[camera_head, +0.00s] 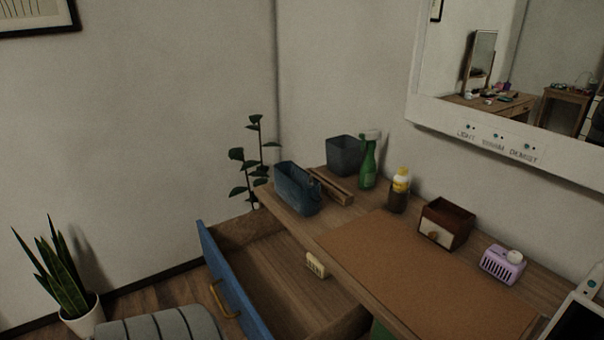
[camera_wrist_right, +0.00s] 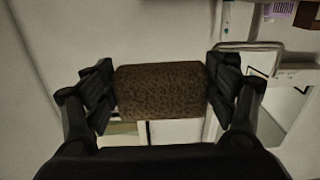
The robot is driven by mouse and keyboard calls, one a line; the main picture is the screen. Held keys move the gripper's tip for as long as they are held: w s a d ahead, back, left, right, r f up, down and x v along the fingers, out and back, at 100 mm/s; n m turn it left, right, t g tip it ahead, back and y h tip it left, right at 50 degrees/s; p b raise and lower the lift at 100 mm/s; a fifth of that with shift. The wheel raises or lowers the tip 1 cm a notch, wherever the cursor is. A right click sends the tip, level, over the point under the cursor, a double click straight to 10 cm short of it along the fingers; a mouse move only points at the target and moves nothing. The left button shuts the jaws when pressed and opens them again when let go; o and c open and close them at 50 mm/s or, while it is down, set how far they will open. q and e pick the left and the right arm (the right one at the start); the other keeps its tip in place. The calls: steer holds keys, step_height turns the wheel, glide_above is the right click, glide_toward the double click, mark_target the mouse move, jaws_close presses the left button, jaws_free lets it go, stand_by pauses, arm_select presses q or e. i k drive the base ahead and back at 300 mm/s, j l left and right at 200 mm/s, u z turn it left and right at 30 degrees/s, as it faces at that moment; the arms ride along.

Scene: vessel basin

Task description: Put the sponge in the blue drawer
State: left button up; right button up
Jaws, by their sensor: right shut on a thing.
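In the right wrist view, my right gripper (camera_wrist_right: 161,88) is shut on a brown, dark-speckled block that looks like the sponge (camera_wrist_right: 160,92). A finger presses on each of its two ends. In the head view, the blue drawer (camera_head: 232,284) is pulled out from the desk, with a blue front and a brass-coloured handle. Its wooden inside shows, and a small cream block (camera_head: 316,265) appears in it, close to the desk's edge. Neither gripper shows in the head view, so the sponge's place relative to the drawer cannot be told.
The desk carries a brown mat (camera_head: 420,270), a blue bin (camera_head: 296,190), a dark bin (camera_head: 344,156), a green spray bottle (camera_head: 368,163), a yellow-topped bottle (camera_head: 400,188), a wooden box (camera_head: 446,223) and a purple basket (camera_head: 503,264). A grey striped seat (camera_head: 160,326) stands before the drawer.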

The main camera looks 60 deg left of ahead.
mark_target(292, 313)
steer(key=j+u, duration=0.1)
steer(key=u, duration=0.3)
steer(key=k+j+u, duration=0.1)
steer(key=u, duration=0.35)
steer(key=j+u, duration=0.15)
steer(key=u, duration=0.25)
